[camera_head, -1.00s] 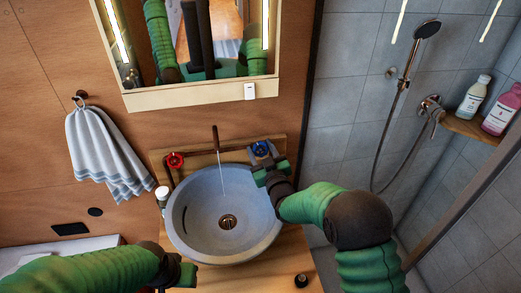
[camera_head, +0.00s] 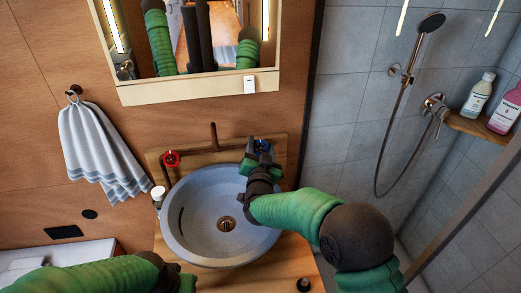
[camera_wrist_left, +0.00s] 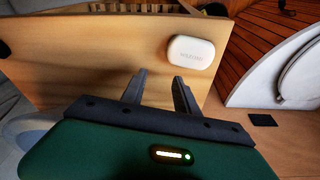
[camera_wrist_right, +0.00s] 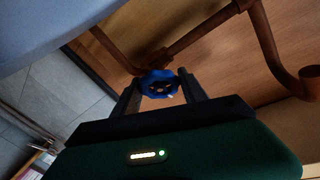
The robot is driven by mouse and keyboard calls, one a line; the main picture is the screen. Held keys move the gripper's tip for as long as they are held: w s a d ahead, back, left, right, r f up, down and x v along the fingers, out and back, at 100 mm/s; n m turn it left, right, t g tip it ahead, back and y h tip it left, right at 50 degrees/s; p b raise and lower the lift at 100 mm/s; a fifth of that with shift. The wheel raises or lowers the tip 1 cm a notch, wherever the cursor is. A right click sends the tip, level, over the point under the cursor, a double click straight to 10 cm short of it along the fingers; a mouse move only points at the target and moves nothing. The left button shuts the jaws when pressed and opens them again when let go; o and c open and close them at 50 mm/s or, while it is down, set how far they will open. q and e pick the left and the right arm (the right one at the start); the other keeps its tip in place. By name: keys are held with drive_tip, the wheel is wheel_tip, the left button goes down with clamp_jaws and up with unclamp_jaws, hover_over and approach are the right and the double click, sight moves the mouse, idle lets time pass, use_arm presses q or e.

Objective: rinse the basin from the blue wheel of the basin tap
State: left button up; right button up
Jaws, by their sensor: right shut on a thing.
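The round grey basin (camera_head: 192,215) stands on a wooden counter, with a drain in its bottom. The brown tap spout (camera_head: 213,136) rises behind it, and no water stream shows from it. The blue wheel (camera_head: 264,145) is at the basin's back right, partly covered by my right gripper (camera_head: 259,150). In the right wrist view the blue wheel (camera_wrist_right: 158,84) sits between the two fingers, which are shut on it. My left gripper (camera_wrist_left: 162,85) is open and empty in its wrist view; in the head view it is low at the left, its fingers hard to see.
The red wheel (camera_head: 171,158) is at the basin's back left. A white-capped bottle (camera_head: 158,195) stands left of the basin. A small dark item (camera_head: 303,284) lies at the counter's front right. A towel (camera_head: 98,150) hangs left; a mirror cabinet (camera_head: 200,90) is above.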

use_arm(q)
drive_tip(key=shift+r, duration=0.25)
use_arm(e)
drive_tip(key=shift+a+f+m+g+h, duration=0.1)
drive_tip(key=shift+m+g+h, duration=0.25)
drive_tip(key=shift+m, duration=0.65)
drive_tip(key=shift+m+g+h, duration=0.15)
drive_tip(key=shift+m+h, duration=0.3)
drive_tip(key=shift+m, duration=0.55)
drive_tip(key=o, duration=1.4)
drive_tip(key=shift+c, duration=0.2)
drive_tip(key=shift+s, duration=0.15)
use_arm(q)
drive_tip(key=shift+f, duration=0.25)
use_arm(e)
drive_tip(key=s+a+r, duration=0.1)
drive_tip(key=s+a, duration=0.1)
drive_tip(key=s, duration=1.4)
drive_tip(key=shift+s+a+r, duration=0.15)
drive_tip(key=shift+r, duration=0.15)
drive_tip(key=shift+r, duration=0.1)
